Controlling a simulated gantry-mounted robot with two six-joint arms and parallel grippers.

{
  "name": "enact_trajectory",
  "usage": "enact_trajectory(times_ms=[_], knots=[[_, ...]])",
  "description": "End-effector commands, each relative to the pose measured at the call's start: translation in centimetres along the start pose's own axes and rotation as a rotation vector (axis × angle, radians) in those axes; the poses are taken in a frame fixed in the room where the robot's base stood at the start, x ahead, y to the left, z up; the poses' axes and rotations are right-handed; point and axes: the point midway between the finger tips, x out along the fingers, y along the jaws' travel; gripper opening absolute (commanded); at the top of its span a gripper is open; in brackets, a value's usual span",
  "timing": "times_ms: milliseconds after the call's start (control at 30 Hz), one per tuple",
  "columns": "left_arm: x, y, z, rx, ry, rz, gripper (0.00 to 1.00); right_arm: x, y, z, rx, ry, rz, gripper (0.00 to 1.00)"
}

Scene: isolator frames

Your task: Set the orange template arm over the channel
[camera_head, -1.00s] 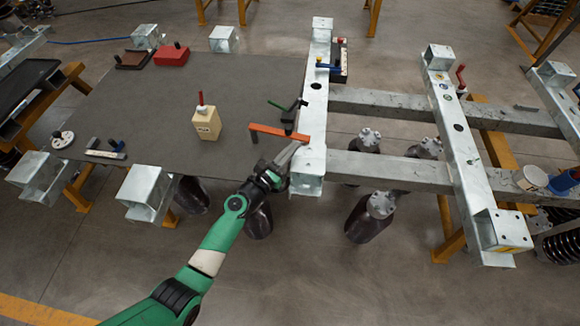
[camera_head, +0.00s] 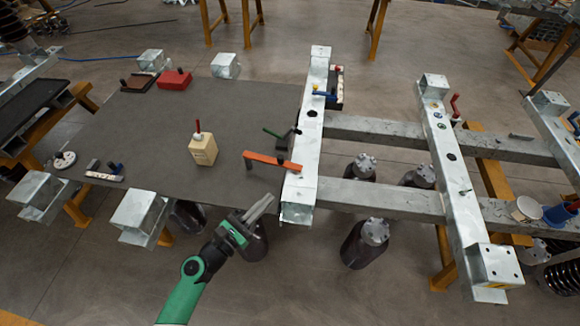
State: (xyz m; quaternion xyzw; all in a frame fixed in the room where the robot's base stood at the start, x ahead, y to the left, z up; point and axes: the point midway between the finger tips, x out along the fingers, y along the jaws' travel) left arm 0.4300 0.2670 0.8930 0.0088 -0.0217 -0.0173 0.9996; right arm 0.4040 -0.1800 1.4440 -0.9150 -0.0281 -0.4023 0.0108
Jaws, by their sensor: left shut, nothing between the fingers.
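The orange template arm (camera_head: 270,161) is a flat bar lying across the near left edge of the galvanised channel (camera_head: 304,160). Its right end laps onto the channel's top face, and its left end reaches out over the dark grey sheet. A small black piece stands at its right part. My left gripper (camera_head: 264,206) is shut and empty, in front of the orange arm and left of the channel's near end, apart from both. My right gripper is not in view.
A black clamp with a green handle (camera_head: 273,134) sits beside the channel behind the orange arm. A cream block with a red-tipped handle (camera_head: 203,149) stands on the dark grey sheet (camera_head: 150,125). Dark cylinders stand below.

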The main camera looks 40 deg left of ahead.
Motion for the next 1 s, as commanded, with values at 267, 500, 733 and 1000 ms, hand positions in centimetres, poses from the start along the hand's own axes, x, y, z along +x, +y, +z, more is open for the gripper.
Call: enact_trajectory(times_ms=[267, 500, 733, 1000], knots=[[-3.5, 5.3, -1.5, -0.016, 0.041, 0.153, 0.00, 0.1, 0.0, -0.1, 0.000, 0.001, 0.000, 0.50], [-1.4, 5.5, -1.6, -0.013, 0.040, 0.149, 0.00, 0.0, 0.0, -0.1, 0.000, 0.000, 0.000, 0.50], [3.4, 6.2, -1.9, -0.015, 0.039, 0.148, 0.00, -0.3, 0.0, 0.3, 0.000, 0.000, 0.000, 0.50], [8.6, 6.9, -2.1, -0.015, 0.039, 0.149, 0.00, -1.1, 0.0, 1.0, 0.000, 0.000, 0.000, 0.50]])
